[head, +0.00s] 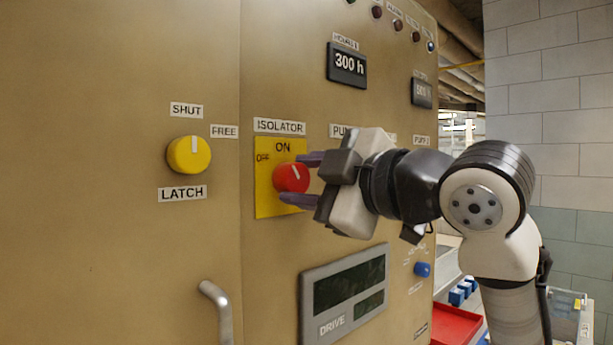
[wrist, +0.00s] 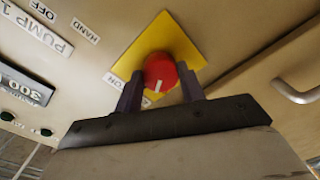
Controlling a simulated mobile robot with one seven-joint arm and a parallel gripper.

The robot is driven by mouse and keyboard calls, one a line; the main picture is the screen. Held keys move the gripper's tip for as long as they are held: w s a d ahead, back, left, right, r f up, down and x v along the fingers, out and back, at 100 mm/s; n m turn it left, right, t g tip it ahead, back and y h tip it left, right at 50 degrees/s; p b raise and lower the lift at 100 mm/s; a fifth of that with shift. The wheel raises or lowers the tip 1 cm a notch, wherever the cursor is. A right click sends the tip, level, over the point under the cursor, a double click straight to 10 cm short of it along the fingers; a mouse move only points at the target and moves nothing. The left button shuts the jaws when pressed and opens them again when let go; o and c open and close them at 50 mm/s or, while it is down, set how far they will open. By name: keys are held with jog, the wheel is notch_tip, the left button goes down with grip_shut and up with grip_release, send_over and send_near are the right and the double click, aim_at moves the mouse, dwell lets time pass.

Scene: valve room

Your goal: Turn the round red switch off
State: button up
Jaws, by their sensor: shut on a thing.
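The round red switch (head: 290,179) sits on a yellow plate (head: 268,204) under the label ISOLATOR. Its white mark points roughly up, towards ON. A small OFF mark is at the plate's upper left. My gripper (head: 297,180) reaches in from the right, with one purple finger above the switch and one below. It is shut on the red switch. In the wrist view the red switch (wrist: 160,72) shows between the two fingers (wrist: 161,92), its white mark facing the palm. The inner contact faces are partly hidden.
A yellow LATCH knob (head: 188,155) is to the left. A grey handle (head: 217,310) juts out at lower left. The DRIVE panel (head: 344,292) lies below my gripper, and a blue knob (head: 422,269) is at lower right. An hours display (head: 347,66) is above.

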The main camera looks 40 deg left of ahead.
jog(key=n+p, duration=0.1)
jog(key=n, duration=1)
jog(key=shift+n, duration=0.3)
dwell(0.4)
jog(key=o, duration=1)
jog(key=shift+d+t, duration=0.1)
jog(key=shift+t, duration=0.2)
jog(key=d+b, duration=0.1)
jog(key=d, duration=0.3)
jog(key=d+b, duration=0.1)
jog(key=d, duration=0.4)
jog(key=s+d+b, duration=0.1)
jog(key=d, duration=0.3)
jog(key=shift+s+d+r+b, duration=0.1)
jog(key=shift+d+r+b, duration=0.1)
jog(key=shift+d+b, duration=0.15)
